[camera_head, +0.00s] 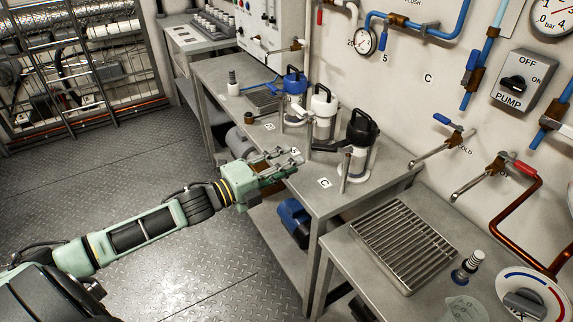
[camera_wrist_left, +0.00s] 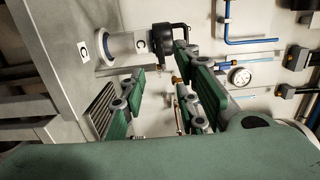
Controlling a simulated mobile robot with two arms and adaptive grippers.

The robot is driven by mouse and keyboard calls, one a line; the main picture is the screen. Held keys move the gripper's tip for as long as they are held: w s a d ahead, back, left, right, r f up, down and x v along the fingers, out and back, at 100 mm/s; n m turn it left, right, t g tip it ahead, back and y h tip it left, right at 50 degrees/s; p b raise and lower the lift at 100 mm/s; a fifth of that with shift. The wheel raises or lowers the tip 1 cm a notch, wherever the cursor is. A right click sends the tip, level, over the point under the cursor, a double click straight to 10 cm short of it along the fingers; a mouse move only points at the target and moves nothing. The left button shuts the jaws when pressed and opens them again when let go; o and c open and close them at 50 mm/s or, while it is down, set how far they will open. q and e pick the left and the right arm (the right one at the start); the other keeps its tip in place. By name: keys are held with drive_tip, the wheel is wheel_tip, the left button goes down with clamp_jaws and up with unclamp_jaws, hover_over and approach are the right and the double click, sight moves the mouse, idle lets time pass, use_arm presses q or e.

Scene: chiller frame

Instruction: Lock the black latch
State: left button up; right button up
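The black-topped canister (camera_head: 361,138) stands upright on the grey bench beside a "C" label. A black lever (camera_head: 325,147), which looks like the black latch, sticks out from its top toward the left. In the left wrist view the canister (camera_wrist_left: 128,46) lies sideways beyond the fingers, with its black top (camera_wrist_left: 165,38) near the upper middle. My left gripper (camera_head: 292,160) is open and empty, with its fingers apart. It is left of and in front of the canister, near the bench edge, and does not touch the lever. My right gripper is not in view.
Blue-topped (camera_head: 294,90) and white-topped (camera_head: 323,109) canisters stand farther back on the bench. A thin upright post (camera_head: 345,172) is in front of the black one. A metal grate (camera_head: 405,245) lies on the lower bench at right. Taps (camera_head: 437,146) project from the wall.

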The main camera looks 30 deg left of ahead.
use_arm(q)
drive_tip(key=shift+s+d, duration=0.1)
drive_tip(key=shift+s, duration=0.05)
drive_tip(key=shift+c, duration=0.9)
drive_tip(key=s+d, duration=0.1)
drive_tip(key=s, duration=0.1)
drive_tip(key=s+d, duration=0.1)
drive_tip(key=s, duration=0.2)
drive_tip(key=s+d+p, duration=0.1)
drive_tip(key=s+d, duration=0.1)
drive_tip(key=shift+s+f, duration=0.15)
drive_tip(key=shift+f, duration=0.05)
clamp_jaws()
drive_tip(key=p, duration=0.3)
approach(332, 149)
drive_tip(key=shift+w+d+f, duration=0.6)
drive_tip(key=shift+w+d, duration=1.15)
drive_tip(key=shift+d, duration=0.35)
drive_tip(key=shift+w+a+f+m+g+h+b, duration=0.15)
drive_tip(key=shift+a+m+g+h+b, duration=0.15)
drive_tip(key=shift+m+h+b, duration=0.15)
